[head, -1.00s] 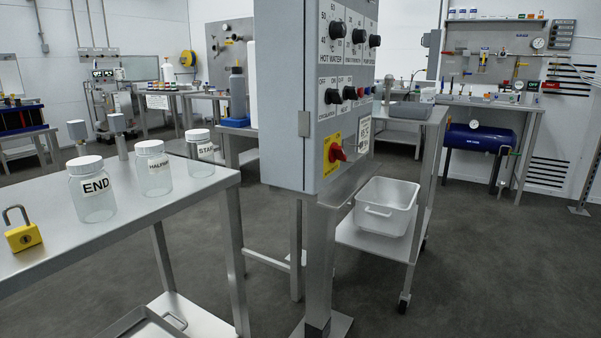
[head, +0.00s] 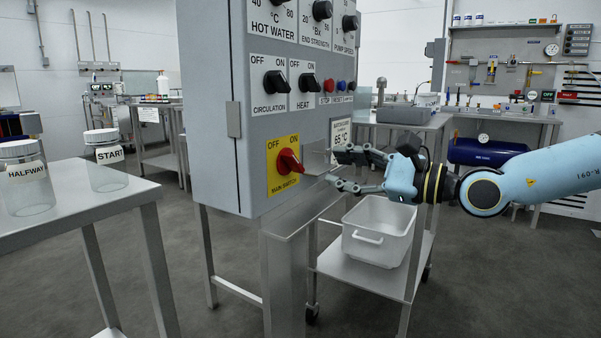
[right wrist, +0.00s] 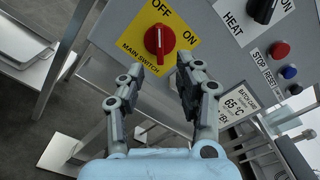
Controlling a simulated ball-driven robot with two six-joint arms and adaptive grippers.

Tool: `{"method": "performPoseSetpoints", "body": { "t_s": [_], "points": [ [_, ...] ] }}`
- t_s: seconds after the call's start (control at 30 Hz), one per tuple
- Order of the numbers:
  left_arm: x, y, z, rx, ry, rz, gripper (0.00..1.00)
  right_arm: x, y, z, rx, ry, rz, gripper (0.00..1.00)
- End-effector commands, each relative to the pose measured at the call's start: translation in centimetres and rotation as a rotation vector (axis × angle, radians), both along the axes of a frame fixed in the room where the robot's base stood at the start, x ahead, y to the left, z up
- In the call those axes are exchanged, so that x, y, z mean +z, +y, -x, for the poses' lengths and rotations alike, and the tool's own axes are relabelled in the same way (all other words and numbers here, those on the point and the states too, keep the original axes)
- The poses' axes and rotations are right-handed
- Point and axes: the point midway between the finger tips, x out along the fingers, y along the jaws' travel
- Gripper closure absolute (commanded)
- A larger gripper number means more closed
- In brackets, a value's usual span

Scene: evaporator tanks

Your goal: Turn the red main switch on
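The red main switch (head: 289,161) is a rotary knob on a yellow plate (head: 275,183) marked OFF on the left and ON on the right. It sits low on the front of the grey control cabinet (head: 212,130). In the right wrist view the red knob (right wrist: 159,40) shows just beyond the fingertips, and I cannot tell its setting surely. My right gripper (head: 335,167) is open and empty, to the right of the knob and pointing at it; in the right wrist view its fingers (right wrist: 160,70) are spread with a gap below the knob. My left gripper is out of view.
Black CIRCULATION (head: 276,83) and HEAT (head: 307,82) knobs and a red STOP button (head: 329,86) sit above the switch. A 65 °C placard (head: 340,132) is beside it. Labelled jars stand on the table at left. A white tub (head: 378,232) stands on a low shelf.

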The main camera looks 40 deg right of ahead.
Motion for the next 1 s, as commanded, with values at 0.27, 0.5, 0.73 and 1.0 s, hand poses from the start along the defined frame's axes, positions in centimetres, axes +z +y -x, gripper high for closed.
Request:
{"method": "performPoseSetpoints", "body": {
  "t_s": [0.27, 0.5, 0.73, 1.0],
  "points": [
    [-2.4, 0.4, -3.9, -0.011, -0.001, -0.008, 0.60, -0.7, 1.5, -3.8, -0.001, 0.000, -0.010, 0.65],
    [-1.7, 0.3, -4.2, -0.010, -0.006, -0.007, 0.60, 0.1, 2.0, -5.6, -0.011, -0.003, -0.012, 0.65],
    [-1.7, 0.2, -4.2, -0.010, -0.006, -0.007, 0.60, 0.1, 3.0, -7.5, -0.003, -0.003, -0.010, 0.65],
    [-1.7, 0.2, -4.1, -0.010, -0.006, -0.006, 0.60, -0.1, 3.4, -8.4, -0.001, 0.002, -0.006, 0.65]
  ]
}}
